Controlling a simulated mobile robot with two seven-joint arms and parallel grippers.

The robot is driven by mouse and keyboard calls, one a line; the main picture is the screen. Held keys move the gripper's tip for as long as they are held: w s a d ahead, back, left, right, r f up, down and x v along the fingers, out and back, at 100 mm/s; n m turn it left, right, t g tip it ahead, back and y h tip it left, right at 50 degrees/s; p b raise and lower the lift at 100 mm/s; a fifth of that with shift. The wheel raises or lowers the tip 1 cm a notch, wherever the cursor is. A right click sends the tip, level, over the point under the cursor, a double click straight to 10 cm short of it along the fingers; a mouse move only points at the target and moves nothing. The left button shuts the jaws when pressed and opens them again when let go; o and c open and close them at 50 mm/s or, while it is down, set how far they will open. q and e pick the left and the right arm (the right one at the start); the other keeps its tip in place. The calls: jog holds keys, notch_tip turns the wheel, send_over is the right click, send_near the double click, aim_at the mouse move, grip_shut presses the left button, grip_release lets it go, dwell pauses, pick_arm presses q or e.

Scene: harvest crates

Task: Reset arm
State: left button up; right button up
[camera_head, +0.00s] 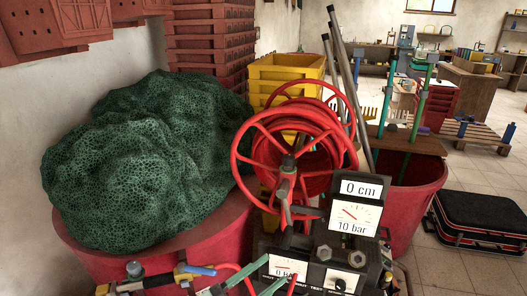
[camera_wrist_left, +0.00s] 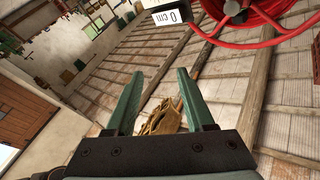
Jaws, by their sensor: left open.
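My left gripper (camera_head: 279,266) shows at the bottom centre of the head view, its green fingers pointing up and right beside the gauge unit. In the left wrist view its two green fingers (camera_wrist_left: 158,72) stand wide apart with nothing held between them. A brown object (camera_wrist_left: 162,117), perhaps a glove, shows beyond the fingers near the gripper's body, apart from them as far as I can tell. My right gripper is not in view.
A black gauge unit (camera_head: 335,245) with dials and a red hose reel (camera_head: 290,150) stand close to my left gripper. A green net heap (camera_head: 150,160) lies on a red drum (camera_head: 160,250). Yellow crates (camera_head: 285,68) stand behind. A black case (camera_head: 480,222) lies on the right floor.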

pick_arm(q)
jog(key=a+f+n+t+y, duration=0.4)
jog(key=a+f+n+y, duration=0.3)
jog(key=n+y, duration=0.1)
jog(key=s+a+f+n+g+y, duration=0.2)
jog(key=s+a+f, duration=0.3)
jog(key=s+f, duration=0.3)
jog(key=s+a+f+n+g+y+p, duration=0.1)
jog(key=s+a+f+n+g+y, duration=0.2)
jog(key=s+f, duration=0.5)
notch_tip(320, 180, down, 3)
jog(key=shift+s+a+r+g+y, duration=0.1)
jog(key=shift+s+a+g+y, duration=0.3)
jog(key=shift+a+g+y, duration=0.55)
jog(key=shift+t, duration=0.25)
dwell(3.6)
